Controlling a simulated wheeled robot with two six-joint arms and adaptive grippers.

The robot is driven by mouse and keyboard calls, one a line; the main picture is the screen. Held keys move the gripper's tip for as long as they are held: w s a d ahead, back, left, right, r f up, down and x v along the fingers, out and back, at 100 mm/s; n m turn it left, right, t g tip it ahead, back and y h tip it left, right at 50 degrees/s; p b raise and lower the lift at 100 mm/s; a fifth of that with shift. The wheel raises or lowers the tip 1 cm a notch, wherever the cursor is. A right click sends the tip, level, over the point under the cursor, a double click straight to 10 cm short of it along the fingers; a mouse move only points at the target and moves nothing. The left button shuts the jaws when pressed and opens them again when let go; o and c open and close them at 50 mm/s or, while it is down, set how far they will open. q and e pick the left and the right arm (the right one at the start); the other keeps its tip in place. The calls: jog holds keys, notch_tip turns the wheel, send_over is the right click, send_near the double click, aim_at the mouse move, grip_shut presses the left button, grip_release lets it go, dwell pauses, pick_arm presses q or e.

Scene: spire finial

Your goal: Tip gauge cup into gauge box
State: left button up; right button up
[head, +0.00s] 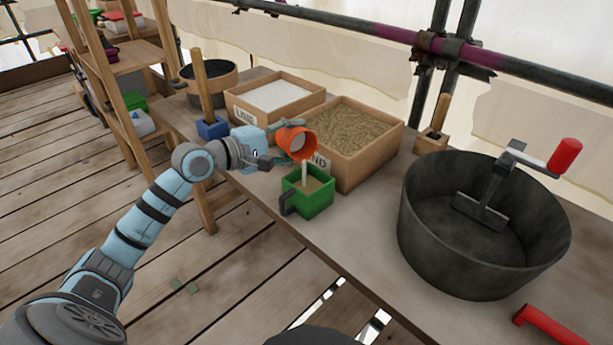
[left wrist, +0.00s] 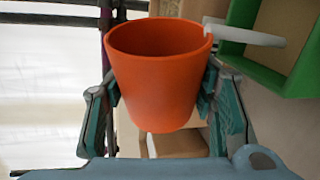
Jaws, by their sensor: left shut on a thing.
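The orange gauge cup (head: 293,142) is held by my left gripper (head: 270,150), above the bench. My right gripper is not in view.
The lime box (head: 280,97) and sand box (head: 355,135) stand behind. A large dark tub (head: 430,225) with a red-handled crank stands at right, and a red tool (head: 550,325) in front of it. A blue holder (head: 212,128) stands left. Bench front is clear between box and tub.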

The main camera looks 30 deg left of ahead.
pick_arm(q)
jog(key=shift+d, duration=0.1)
jog(key=shift+r, duration=0.1)
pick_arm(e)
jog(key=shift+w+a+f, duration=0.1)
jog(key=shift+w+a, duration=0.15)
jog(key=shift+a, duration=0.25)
pick_arm(q)
jog(key=shift+s, duration=0.1)
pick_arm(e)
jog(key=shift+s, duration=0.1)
pick_arm(q)
jog(key=shift+m, duration=0.3)
jog(key=shift+d+r, duration=0.1)
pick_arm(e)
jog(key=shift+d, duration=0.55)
pick_arm(q)
jog(key=shift+b, duration=0.3)
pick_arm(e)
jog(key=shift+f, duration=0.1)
pick_arm(q)
jog(key=shift+r+m, duration=0.1)
jog(key=shift+m, duration=0.2)
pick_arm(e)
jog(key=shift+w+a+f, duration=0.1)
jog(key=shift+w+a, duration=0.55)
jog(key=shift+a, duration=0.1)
